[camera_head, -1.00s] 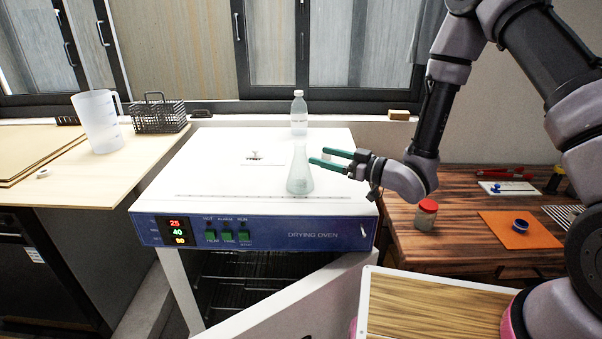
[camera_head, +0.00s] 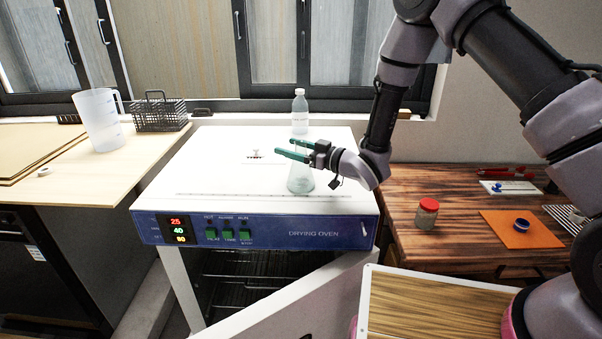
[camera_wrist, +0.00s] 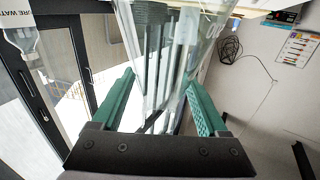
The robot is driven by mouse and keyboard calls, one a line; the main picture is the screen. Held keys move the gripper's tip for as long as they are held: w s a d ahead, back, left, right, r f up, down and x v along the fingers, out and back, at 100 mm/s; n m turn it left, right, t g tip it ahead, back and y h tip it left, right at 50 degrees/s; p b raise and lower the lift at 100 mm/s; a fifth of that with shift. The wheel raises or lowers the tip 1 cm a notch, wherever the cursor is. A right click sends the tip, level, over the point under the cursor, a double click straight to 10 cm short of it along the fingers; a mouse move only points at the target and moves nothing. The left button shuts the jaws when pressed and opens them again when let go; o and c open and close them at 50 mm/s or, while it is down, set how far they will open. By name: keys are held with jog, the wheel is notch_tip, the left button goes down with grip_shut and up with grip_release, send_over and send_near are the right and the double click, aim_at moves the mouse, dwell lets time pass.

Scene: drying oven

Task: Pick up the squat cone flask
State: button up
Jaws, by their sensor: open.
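The clear squat cone flask (camera_head: 300,184) stands upright on the white top of the drying oven (camera_head: 220,180), near its front right part. My gripper (camera_head: 284,147) reaches in from the right at the height of the flask's upper part. Its green fingers are open. In the wrist view the clear flask (camera_wrist: 165,55) fills the space between the two fingers (camera_wrist: 161,82). The fingers hide part of the flask's neck in the head view. I cannot tell whether either finger touches the glass.
A labelled bottle (camera_head: 299,113) stands behind the flask by the window. A plastic jug (camera_head: 98,120) and a wire basket (camera_head: 161,113) are on the left counter. A red-lidded jar (camera_head: 427,214) stands on the right wooden table.

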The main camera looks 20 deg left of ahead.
grip_shut()
dwell(1.4)
